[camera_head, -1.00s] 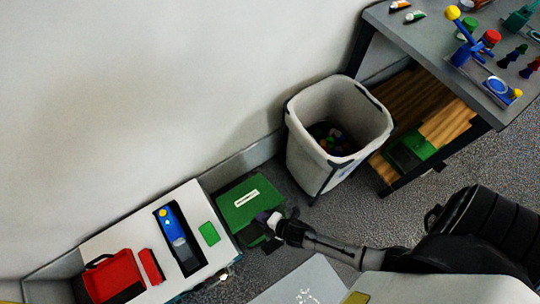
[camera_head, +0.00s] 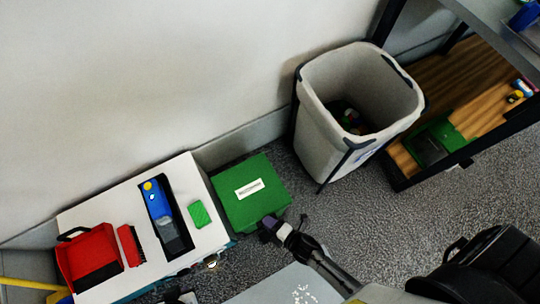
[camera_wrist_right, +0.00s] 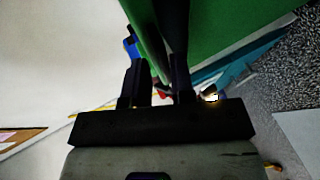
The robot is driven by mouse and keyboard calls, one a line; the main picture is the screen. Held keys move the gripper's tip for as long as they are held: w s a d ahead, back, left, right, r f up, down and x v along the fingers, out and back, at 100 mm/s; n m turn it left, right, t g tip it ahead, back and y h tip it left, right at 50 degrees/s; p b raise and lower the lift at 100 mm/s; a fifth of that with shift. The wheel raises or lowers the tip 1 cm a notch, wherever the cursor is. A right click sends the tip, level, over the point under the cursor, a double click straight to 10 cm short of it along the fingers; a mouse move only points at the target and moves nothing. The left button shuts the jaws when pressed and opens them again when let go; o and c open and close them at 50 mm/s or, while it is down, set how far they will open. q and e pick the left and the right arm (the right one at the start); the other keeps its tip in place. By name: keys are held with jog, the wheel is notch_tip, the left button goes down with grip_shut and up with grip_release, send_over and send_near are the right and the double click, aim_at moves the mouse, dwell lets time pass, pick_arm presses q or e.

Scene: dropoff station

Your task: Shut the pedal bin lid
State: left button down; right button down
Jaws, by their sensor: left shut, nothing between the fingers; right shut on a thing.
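The bin's green lid (camera_head: 237,207), with a white label, is in the middle of the head view, low by the wall. My right gripper (camera_head: 268,226) is at the lid's near edge, shut on it. In the right wrist view my right gripper's dark fingers (camera_wrist_right: 158,85) stand around the edge of a green panel (camera_wrist_right: 148,28). I cannot tell the lid's exact tilt from these views. My left gripper cannot be made out in the head view.
A white cart (camera_head: 95,217) with a red dustpan (camera_head: 88,250) and blue tool (camera_head: 160,205) stands left of the green lid. A grey open bin (camera_head: 320,130) stands to the right, beside a shelf (camera_head: 440,78). Grey carpet lies between them.

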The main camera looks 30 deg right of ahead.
jog(key=shift+f, duration=0.3)
jog(key=c, duration=1.4)
grip_release()
jog(key=shift+o, duration=0.8)
jog(key=shift+w+d, duration=0.1)
jog(key=shift+w, duration=0.1)
jog(key=shift+s+r, duration=0.1)
jog(key=p+v, duration=0.5)
jog(key=v, duration=0.8)
jog(key=shift+s, duration=0.3)
jog(key=shift+d, duration=0.1)
